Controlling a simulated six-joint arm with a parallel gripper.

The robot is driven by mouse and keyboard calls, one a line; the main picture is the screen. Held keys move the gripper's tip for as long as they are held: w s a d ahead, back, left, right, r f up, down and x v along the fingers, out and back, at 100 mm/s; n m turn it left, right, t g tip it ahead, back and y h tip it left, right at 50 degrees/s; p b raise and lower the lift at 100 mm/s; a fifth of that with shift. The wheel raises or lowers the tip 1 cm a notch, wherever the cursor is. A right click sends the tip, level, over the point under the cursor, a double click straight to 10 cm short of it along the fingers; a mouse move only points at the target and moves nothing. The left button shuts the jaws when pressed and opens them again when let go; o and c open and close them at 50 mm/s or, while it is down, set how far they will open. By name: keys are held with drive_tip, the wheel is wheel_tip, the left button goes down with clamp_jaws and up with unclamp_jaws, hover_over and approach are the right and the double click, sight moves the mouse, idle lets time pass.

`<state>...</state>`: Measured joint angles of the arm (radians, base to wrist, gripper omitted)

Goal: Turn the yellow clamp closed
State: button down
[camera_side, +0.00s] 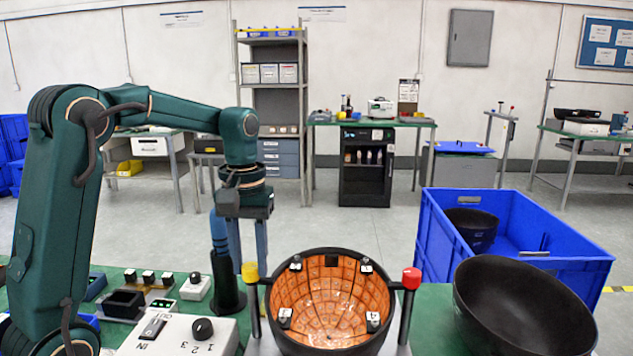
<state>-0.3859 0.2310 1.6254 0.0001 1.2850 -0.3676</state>
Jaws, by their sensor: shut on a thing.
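The yellow clamp (250,272) is a yellow knob on a dark upright post at the left of a black bowl (280,340) lined with orange tiles. A short dark arm runs from the knob toward the bowl's rim; I cannot tell whether it presses on the rim. My gripper (249,270) points straight down at the knob, one finger on each side, shut on it. The fingertips partly hide the knob's sides. A matching clamp with a red knob (411,278) stands at the bowl's right, its arm reaching toward the rim.
A blue-handled tool (218,232) stands in a black holder close left of my gripper. A switch box (180,338) lies in front. A blue crate (560,266) with a dark bowl inside and a large black bowl (515,310) stand at right.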

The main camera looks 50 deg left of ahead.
sight(250, 266)
drive_tip(key=shift+r, duration=0.1)
drive_tip(key=c, duration=0.5)
unclamp_jaws()
drive_tip(key=shift+c, duration=0.2)
drive_tip(key=shift+r, duration=2.55)
